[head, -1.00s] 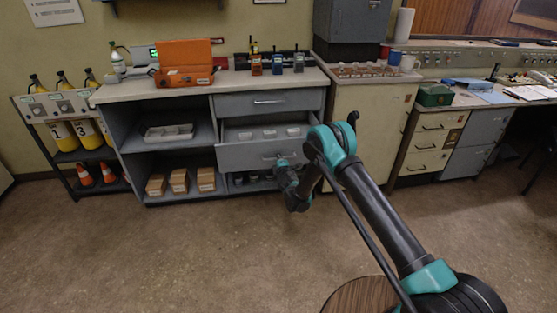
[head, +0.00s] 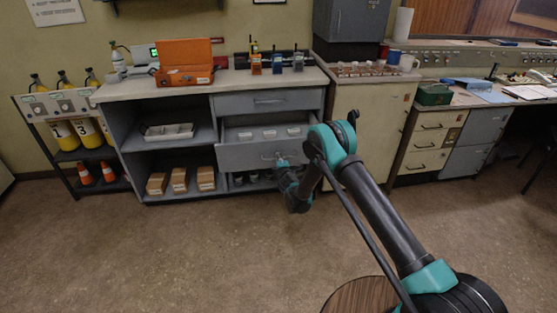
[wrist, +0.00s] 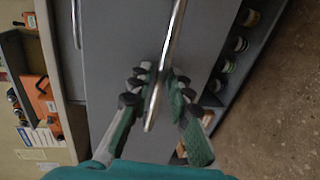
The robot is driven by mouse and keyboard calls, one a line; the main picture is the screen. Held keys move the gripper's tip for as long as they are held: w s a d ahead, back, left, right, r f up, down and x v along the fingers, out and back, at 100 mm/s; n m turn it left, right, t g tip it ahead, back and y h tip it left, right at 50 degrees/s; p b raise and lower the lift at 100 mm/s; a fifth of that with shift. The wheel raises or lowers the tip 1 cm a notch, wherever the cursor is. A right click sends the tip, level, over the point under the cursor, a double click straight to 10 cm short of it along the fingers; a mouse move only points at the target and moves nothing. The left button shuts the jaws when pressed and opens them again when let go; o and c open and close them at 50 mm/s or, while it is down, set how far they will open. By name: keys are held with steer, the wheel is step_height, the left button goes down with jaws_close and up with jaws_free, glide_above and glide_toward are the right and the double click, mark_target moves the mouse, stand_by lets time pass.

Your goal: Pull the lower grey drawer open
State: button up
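The lower grey drawer (head: 240,158), under the closed upper drawer (head: 240,104), stands pulled out from the cabinet, and pale items show inside it. Its front fills the middle of the wrist view (wrist: 115,60). My gripper (head: 280,160) is at the right part of the drawer's bar handle (head: 267,156). In the wrist view the metal handle (wrist: 176,30) runs between the fingers of my gripper (wrist: 158,85), whose tips are drawn in close on both sides of it. The gripper looks shut on the handle. The exact finger contact is hard to see.
A cream cabinet (head: 365,130) stands close on the right. The floor (head: 190,250) in front is clear.

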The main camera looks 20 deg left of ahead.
steer(key=v, duration=0.6)
steer(key=shift+s+d, duration=0.15)
steer(key=shift+s, duration=0.2)
steer(key=w+d+r+m+h, duration=0.35)
steer(key=d+r, duration=0.35)
steer(key=d, duration=0.3)
steer(key=w+d+r+m+h, duration=0.2)
steer(key=d+r+m, duration=0.3)
steer(key=d, duration=0.4)
steer(key=s+d+r+m+g+h, duration=0.1)
steer(key=s+d+r+m, duration=0.2)
steer(key=d, duration=0.6)
steer(key=s+d+r+m+g+h, duration=0.1)
steer(key=s+d+r+m+g, duration=0.15)
steer(key=d+r, duration=0.5)
steer(key=s+d+m+g+h, duration=0.25)
steer(key=s+d+m, duration=0.25)
steer(key=s+d, duration=1.15)
steer(key=s+d+f+m+g+y, duration=0.1)
steer(key=s+d+m, duration=0.1)
steer(key=s, duration=0.8)
steer(key=s+d+f+m+g, duration=0.2)
steer(key=s+m, duration=0.1)
steer(key=s, duration=0.7)
steer(key=shift+d+y, duration=0.4)
